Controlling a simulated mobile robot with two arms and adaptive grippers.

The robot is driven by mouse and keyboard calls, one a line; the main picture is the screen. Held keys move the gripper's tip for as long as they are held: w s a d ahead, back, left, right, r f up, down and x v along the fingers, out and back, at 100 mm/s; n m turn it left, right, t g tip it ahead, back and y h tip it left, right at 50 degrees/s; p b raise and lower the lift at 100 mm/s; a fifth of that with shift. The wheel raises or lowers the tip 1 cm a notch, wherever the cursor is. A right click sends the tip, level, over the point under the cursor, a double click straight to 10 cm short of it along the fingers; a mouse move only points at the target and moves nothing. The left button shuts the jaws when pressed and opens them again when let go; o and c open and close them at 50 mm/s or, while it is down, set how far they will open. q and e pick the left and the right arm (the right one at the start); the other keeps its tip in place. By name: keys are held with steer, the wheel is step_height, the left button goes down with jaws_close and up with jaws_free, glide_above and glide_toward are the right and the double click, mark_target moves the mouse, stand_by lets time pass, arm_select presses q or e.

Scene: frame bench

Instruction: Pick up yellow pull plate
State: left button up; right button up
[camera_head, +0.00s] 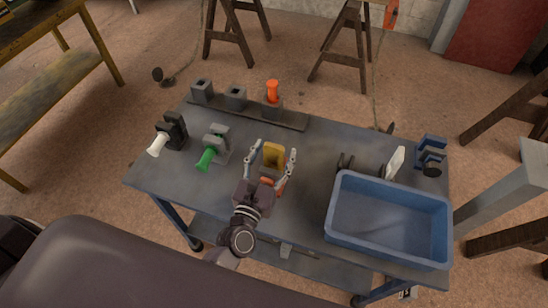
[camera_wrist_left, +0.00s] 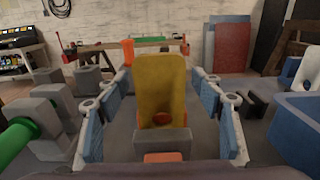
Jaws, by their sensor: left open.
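The yellow pull plate (camera_head: 273,153) stands upright near the middle of the bench. It also shows upright in the left wrist view (camera_wrist_left: 160,88), with a dark reddish hole low in its face and a grey block in front of its base. My left gripper (camera_head: 272,156) is open, with one finger on each side of the plate. In the left wrist view the blue-padded fingers (camera_wrist_left: 160,120) stand apart from the plate, with gaps on both sides. My right gripper is not in view.
A green-handled piece (camera_head: 207,158) and a white-handled piece (camera_head: 158,143) stand to the left. A grey rail (camera_head: 295,119) with sockets and an orange peg (camera_head: 272,91) lies behind. A blue bin (camera_head: 390,246) sits at the right, with a white plate (camera_head: 396,162) behind it.

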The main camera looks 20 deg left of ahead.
arm_select(q)
steer(key=c, duration=1.5)
steer(key=shift+r, duration=0.1)
steer(key=shift+c, duration=0.8)
